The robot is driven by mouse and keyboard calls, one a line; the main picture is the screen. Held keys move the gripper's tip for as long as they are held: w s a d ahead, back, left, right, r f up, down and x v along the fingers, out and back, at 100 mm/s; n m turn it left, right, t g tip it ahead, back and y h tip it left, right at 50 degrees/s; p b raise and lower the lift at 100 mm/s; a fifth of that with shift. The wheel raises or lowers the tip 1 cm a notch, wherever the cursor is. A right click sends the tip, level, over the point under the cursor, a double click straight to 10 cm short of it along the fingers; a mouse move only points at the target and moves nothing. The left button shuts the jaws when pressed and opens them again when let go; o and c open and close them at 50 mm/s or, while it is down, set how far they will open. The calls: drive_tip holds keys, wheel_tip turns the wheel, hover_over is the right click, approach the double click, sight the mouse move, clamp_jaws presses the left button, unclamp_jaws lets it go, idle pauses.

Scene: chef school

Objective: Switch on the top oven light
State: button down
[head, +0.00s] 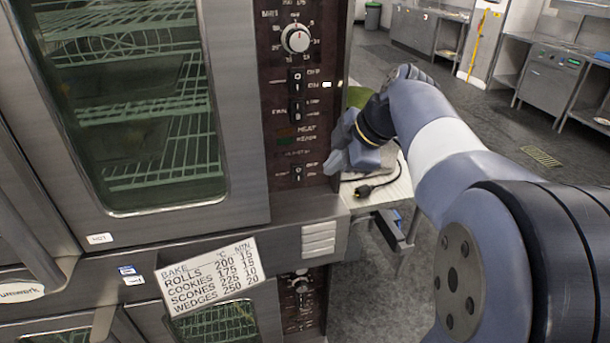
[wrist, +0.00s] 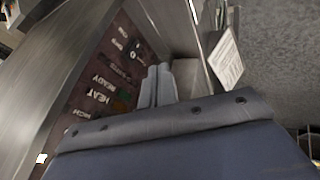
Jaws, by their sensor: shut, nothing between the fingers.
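The top oven (head: 165,215) fills the left of the head view, its glass door closed on wire racks. Its dark control panel (head: 278,140) has a round dial (head: 296,38), two rocker switches (head: 296,80) close together, and a lower rocker switch (head: 297,173) below the heat and ready labels. The lower switch's label is too blurred to read. My gripper (head: 335,164) is shut and empty, just right of the lower switch with a small gap visible. In the wrist view the shut fingers (wrist: 158,86) point along the panel (wrist: 100,85), near a small switch (wrist: 136,52).
A recipe card (head: 210,277) hangs below the top oven, over a second oven (head: 228,322). A table (head: 385,188) with a black plug (head: 370,188) stands behind my gripper. Steel counters (head: 550,78) stand far right; open floor lies between.

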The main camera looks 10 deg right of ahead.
sight(299, 174)
drive_tip(key=p+x, duration=0.2)
drive_tip(key=x, duration=0.8)
drive_tip(key=shift+w+p, duration=0.75)
drive_tip(key=shift+w, duration=0.35)
drive_tip(key=shift+w+f+p, duration=0.25)
drive_tip(key=shift+w+p, duration=0.1)
drive_tip(key=shift+w, duration=0.55)
drive_tip(key=shift+f+b, duration=0.1)
drive_tip(key=shift+b, duration=0.2)
drive_tip(key=shift+w+f+t+b, duration=0.15)
drive_tip(key=shift+f+t+b, duration=0.15)
drive_tip(key=shift+b, duration=0.7)
drive_tip(key=shift+r, duration=0.5)
